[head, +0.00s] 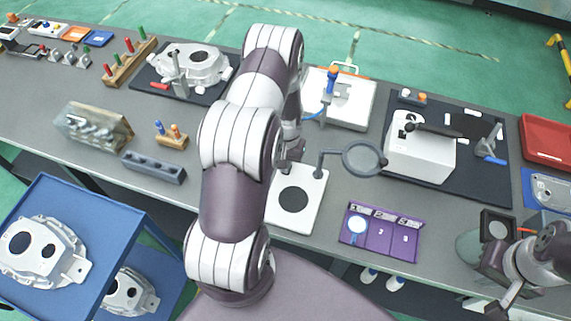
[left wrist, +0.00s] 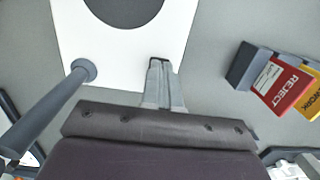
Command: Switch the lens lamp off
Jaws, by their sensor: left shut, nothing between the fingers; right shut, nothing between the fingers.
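The lens lamp has a white base plate (head: 311,211) with a black disc and a grey post. Its round lens head (head: 363,157) reaches to the right in the head view. I cannot tell whether it is lit, and I cannot make out its switch. My left gripper (head: 290,157) is shut and empty at the far edge of the base. In the left wrist view its fingers (left wrist: 161,78) point at the edge of the white base plate (left wrist: 112,45), beside the post (left wrist: 50,108); contact is unclear. My right gripper (head: 503,303) is shut and empty at the lower right.
A purple numbered tray (head: 382,249) lies right of the base. A white box (head: 421,158) stands on a black mat behind the lens. Red REJECT (left wrist: 283,86) and yellow stamped pieces stand near the left fingers. My left arm hides part of the bench.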

